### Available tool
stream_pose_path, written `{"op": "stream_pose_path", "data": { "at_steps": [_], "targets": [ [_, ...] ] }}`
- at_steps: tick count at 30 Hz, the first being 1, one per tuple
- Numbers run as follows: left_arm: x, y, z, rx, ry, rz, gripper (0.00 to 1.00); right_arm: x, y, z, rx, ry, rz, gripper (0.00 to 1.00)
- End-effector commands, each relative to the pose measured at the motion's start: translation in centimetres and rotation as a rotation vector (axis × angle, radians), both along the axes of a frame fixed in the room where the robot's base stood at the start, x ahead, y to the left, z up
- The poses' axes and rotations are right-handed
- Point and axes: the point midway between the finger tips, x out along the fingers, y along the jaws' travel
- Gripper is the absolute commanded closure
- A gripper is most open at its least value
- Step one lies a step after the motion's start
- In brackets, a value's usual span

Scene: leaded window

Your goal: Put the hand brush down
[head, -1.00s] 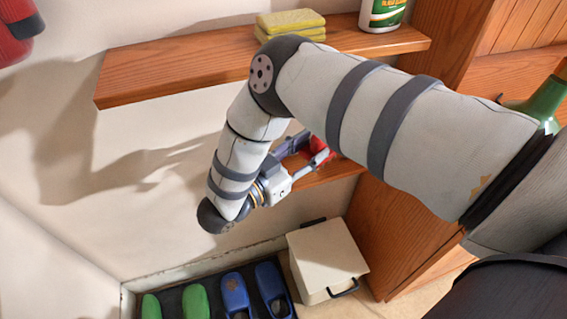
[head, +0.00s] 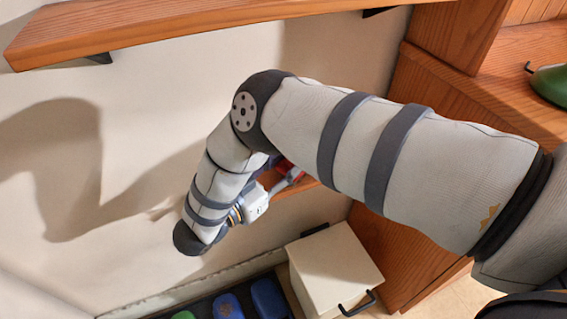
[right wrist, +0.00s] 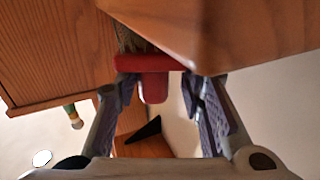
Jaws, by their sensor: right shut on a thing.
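The hand brush (right wrist: 148,63) is red with brownish bristles. In the right wrist view it lies across the far end of my right gripper (right wrist: 160,88), its handle between the fingers. My right gripper is shut on it. In the head view a bit of red brush (head: 287,168) shows at my right gripper (head: 268,185), beside a low wooden shelf (head: 300,186). My arm hides most of the brush and shelf there. In the right wrist view a wooden board (right wrist: 250,30) is close beside the brush; contact cannot be told. My left gripper is not in view.
An upper wooden shelf (head: 200,28) runs along the wall. Below, a cream box (head: 335,265) with a black handle stands beside a tray of blue shoes (head: 268,298). A wooden cabinet (head: 400,180) stands right, with a green object (head: 551,84) on it.

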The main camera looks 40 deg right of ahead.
Motion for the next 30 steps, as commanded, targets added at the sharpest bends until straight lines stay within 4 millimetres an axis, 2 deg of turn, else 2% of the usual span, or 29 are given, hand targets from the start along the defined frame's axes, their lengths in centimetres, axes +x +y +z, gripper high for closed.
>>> {"op": "stream_pose_path", "data": {
  "at_steps": [1,3,11,13,22,25,30],
  "targets": [
    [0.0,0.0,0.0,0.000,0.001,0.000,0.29,0.0,0.0,-0.1,0.000,0.001,0.000,0.58],
    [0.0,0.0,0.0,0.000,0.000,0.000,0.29,0.0,0.0,-0.1,0.000,0.000,0.000,0.44],
    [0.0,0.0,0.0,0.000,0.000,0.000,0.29,0.0,0.0,0.0,0.000,0.000,0.000,0.44],
    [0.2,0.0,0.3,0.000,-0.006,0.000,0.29,0.0,0.0,0.7,0.000,-0.002,0.001,0.44],
    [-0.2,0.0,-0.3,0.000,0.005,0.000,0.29,-1.0,6.2,0.3,0.000,0.001,0.005,0.44],
    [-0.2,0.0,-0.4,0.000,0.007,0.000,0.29,-1.2,7.2,0.3,0.000,0.002,0.003,0.44],
    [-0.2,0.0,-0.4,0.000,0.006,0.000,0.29,-1.3,7.5,0.4,0.001,0.002,0.001,0.44]
  ]
}}
